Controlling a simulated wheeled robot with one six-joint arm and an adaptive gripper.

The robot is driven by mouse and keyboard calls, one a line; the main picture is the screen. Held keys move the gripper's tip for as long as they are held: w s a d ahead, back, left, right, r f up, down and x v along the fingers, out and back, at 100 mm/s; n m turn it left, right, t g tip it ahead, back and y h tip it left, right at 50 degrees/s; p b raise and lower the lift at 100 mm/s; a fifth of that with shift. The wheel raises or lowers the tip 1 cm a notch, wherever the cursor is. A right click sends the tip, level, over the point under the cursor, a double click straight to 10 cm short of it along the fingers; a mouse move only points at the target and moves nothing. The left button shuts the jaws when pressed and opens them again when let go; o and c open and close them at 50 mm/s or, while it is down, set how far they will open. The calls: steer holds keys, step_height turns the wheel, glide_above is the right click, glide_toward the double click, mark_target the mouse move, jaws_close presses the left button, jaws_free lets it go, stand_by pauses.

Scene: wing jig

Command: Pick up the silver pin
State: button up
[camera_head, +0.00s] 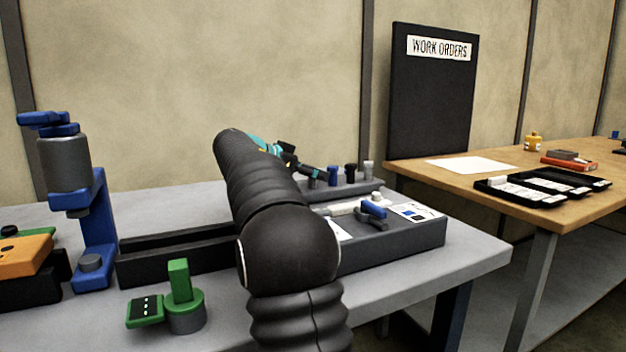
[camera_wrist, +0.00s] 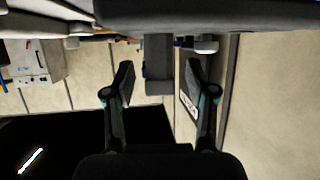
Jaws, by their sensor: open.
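A small light-grey, silver-looking pin (camera_head: 368,170) stands at the right end of a short row on the dark rack at the back of the grey bench. A black pin (camera_head: 350,172) and a blue pin (camera_head: 333,176) stand to its left. My gripper (camera_head: 304,164) is just left of this row, partly hidden behind my own arm. In the wrist view my gripper (camera_wrist: 159,76) has its two fingers wide apart, with nothing held between them. A pale, rounded piece (camera_wrist: 206,46) shows beyond the right fingertip there; I cannot tell whether it is the silver pin.
A dark grey fixture block (camera_head: 425,234) with a blue-handled clamp (camera_head: 373,210) lies in front of the rack. A blue press (camera_head: 92,220) and a green-and-grey piece (camera_head: 184,312) stand left. A wooden table (camera_head: 450,182) with black trays (camera_head: 520,194) is at right.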

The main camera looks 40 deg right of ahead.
jaws_close()
steer(key=shift+r, duration=0.15)
steer(key=shift+r, duration=0.6)
step_height(320, 180, up, 3)
steer(key=shift+s+f, duration=0.1)
steer(key=shift+s, duration=0.05)
steer(key=s+a+r+b, duration=0.1)
steer(key=s+a+r, duration=0.2)
steer(key=s+r, duration=0.3)
steer(key=s, duration=0.5)
steer(key=shift+r+b, duration=0.35)
